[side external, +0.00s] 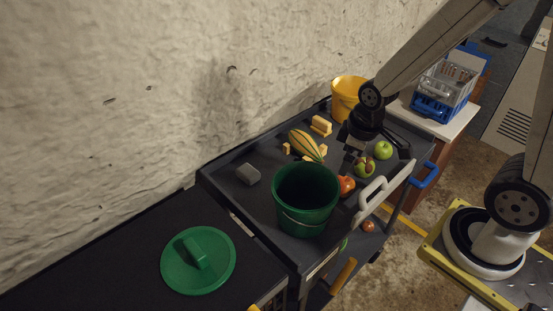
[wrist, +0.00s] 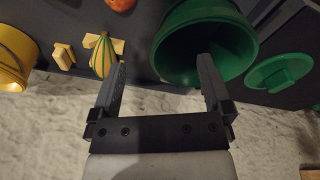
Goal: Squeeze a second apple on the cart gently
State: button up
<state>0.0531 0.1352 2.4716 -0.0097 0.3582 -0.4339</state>
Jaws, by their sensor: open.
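A green apple (side external: 383,150) sits on the black cart (side external: 268,210), close to my gripper (side external: 374,147) in the side view. A green fruit with a brown patch, perhaps a cut avocado (side external: 365,168), lies in front of it. A red-orange round fruit (side external: 346,185), possibly an apple, rests beside the green bucket (side external: 305,205); a similar fruit (wrist: 121,4) is cut off at the top of the wrist view. My gripper also shows in the wrist view (wrist: 160,72), with its fingers wide apart and nothing held. No green apple shows there.
A striped squash (side external: 306,146), yellow blocks (side external: 321,125), a grey block (side external: 248,175) and a yellow bucket (side external: 347,98) share the cart. A green lid (side external: 198,262) lies on the black surface at left. A rough wall runs behind. A reddish fruit (side external: 368,226) sits lower down.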

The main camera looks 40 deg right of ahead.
jog(key=w+d+f+n+g, duration=0.1)
jog(key=w+d+f+n, duration=0.25)
jog(key=n, duration=0.45)
jog(key=n+g, duration=0.1)
jog(key=n, duration=0.6)
send_over(345, 179)
jog(key=a, duration=0.1)
notch_tip(345, 179, down, 6)
jog(key=shift+r, duration=0.15)
jog(key=shift+d+f+n, duration=0.45)
jog(key=shift+f+n, duration=0.3)
jog(key=shift+n, duration=0.25)
jog(key=shift+f, duration=0.2)
jog(key=shift+s+f, duration=0.1)
jog(key=shift+f, duration=3.6)
jog(key=c, duration=0.6)
jog(key=shift+o, duration=0.9)
